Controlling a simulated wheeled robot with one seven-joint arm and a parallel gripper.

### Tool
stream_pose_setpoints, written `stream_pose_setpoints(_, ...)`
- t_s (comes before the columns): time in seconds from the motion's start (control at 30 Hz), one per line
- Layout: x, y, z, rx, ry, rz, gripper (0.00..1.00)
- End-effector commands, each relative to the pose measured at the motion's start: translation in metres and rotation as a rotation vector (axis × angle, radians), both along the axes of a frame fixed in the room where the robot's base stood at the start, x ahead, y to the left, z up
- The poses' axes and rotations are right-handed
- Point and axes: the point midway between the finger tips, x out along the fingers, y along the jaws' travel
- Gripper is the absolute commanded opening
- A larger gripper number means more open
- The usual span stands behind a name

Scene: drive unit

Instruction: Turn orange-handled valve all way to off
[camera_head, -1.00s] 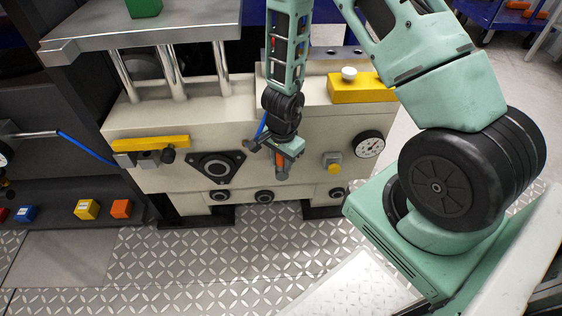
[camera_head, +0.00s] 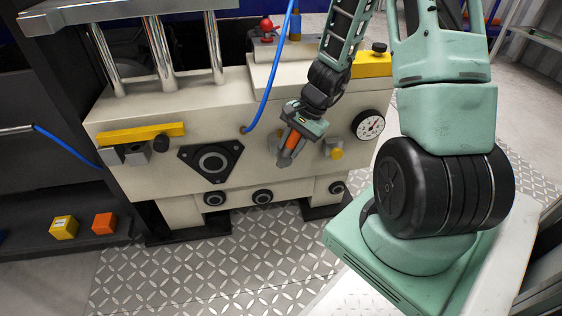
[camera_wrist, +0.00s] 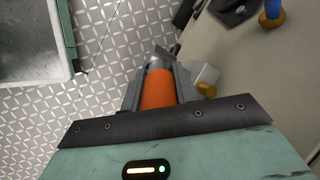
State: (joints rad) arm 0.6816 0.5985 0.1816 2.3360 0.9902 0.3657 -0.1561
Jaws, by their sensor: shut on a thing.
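The orange valve handle (camera_head: 292,144) is on the front face of the cream drive unit (camera_head: 150,190), between the black triangular flange and the gauge. It slants, its lower end towards the left. My gripper (camera_head: 287,150) is at the handle, shut on it. In the wrist view the orange handle (camera_wrist: 158,88) lies between the two grey fingers of my gripper (camera_wrist: 160,75). The valve's body is mostly hidden behind my gripper.
A round gauge (camera_head: 369,125) and a yellow knob (camera_head: 336,153) sit right of the handle. A black triangular flange (camera_head: 211,162) is to the left. A blue hose (camera_head: 268,85) runs down to the unit close to my arm. The plated floor (camera_head: 200,270) in front is clear.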

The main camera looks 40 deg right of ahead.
Motion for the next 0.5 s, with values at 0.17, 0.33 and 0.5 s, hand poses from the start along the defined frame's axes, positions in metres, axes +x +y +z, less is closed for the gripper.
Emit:
stream_pose_setpoints(0.17,-0.004,-0.015,-0.013,0.127,-0.079,-0.009,0.00)
stream_pose_setpoints(0.33,-0.007,-0.020,-0.015,0.267,-0.162,-0.008,0.00)
stream_pose_setpoints(0.5,-0.010,-0.024,-0.018,0.408,-0.246,-0.007,0.00)
